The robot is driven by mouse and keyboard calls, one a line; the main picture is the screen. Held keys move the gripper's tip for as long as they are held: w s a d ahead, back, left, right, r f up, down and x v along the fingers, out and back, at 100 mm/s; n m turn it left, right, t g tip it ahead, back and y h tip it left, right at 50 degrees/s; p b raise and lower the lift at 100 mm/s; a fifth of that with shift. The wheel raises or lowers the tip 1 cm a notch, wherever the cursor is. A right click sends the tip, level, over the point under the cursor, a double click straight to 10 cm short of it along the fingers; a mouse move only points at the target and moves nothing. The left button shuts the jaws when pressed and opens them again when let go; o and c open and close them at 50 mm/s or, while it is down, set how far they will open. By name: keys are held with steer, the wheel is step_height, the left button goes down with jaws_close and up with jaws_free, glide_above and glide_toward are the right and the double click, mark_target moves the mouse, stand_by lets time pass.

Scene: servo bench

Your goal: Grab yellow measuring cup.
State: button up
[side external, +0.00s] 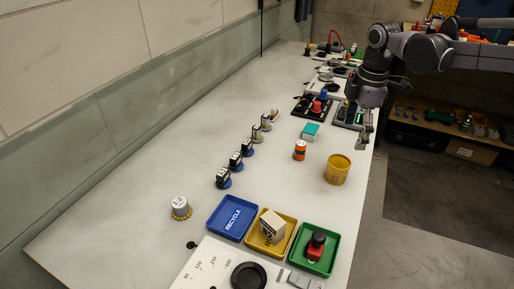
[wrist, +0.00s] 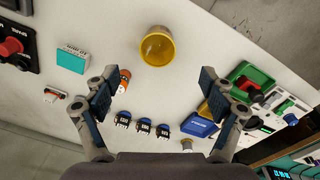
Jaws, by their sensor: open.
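The yellow measuring cup (side external: 337,170) stands upright on the white bench near its right edge in the side view. In the wrist view the cup (wrist: 157,46) is seen from above, beyond my fingertips and between their lines, with its open mouth showing. My gripper (side external: 363,139) hangs above the bench edge, higher than the cup and behind it in the side view. In the wrist view my gripper (wrist: 155,84) has its two fingers spread wide with nothing between them. The cup is apart from both fingers.
An orange bottle (side external: 300,150) stands left of the cup, with a teal box (side external: 310,131) behind. Blue (side external: 212,215), yellow (side external: 289,241) and green (side external: 329,266) trays lie in front. Several servos (side external: 235,160) form a row at left. Bare bench surrounds the cup.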

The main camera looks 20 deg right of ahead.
steer(key=w+n, duration=0.1)
glide_above(339, 163)
steer(key=s+a, duration=0.1)
steer(key=s, duration=0.1)
step_height(339, 163, down, 6)
steer(key=shift+g, duration=0.3)
steer(key=shift+a+f, duration=0.25)
steer(key=shift+f, duration=1.15)
steer(key=shift+a+f, duration=0.2)
steer(key=shift+f, duration=1.2)
steer(key=c, duration=1.3)
